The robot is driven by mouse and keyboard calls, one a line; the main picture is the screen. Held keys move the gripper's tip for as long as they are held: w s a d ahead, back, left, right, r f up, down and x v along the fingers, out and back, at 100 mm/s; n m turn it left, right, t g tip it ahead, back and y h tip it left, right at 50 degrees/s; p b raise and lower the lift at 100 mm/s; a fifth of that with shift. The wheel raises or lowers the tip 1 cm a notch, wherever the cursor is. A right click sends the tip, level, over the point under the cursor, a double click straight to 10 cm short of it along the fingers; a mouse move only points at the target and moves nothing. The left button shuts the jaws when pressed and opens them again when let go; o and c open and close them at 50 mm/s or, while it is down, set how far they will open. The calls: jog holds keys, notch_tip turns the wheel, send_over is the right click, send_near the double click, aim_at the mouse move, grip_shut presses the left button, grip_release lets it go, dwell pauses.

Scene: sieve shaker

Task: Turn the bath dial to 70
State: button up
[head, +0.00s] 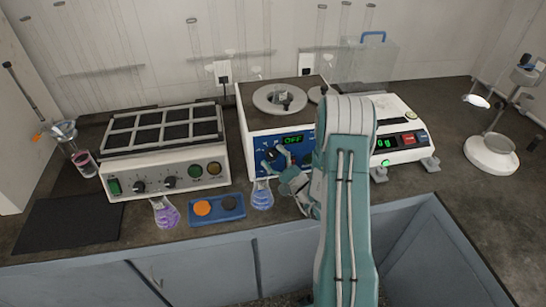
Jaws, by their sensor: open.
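The bath (253,141) is a white box with a blue front panel and a round opening in its dark top, standing at the middle of the bench. Its small display (293,140) reads OFF in green. My gripper (271,156) is open, with its dark fingers in front of the left part of the blue panel, below and left of the display. The dial is not clearly visible; the fingers cover that part of the panel. I cannot tell whether they touch it. My arm hides the right side of the bath.
A sample block unit (215,171) with knobs stands left. Flasks with purple (165,213) and blue liquid (262,196) and a blue tray (217,219) sit at the front edge. A scale (405,157) stands right, a white-based stand (492,160) far right. A dark mat (68,222) lies front left.

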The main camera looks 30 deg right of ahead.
aim_at(273, 151)
notch_tip(273, 151, up, 9)
jog(key=shift+r, duration=0.1)
jog(key=shift+d+r, duration=0.2)
jog(key=shift+r, duration=0.1)
jog(key=shift+a, duration=0.2)
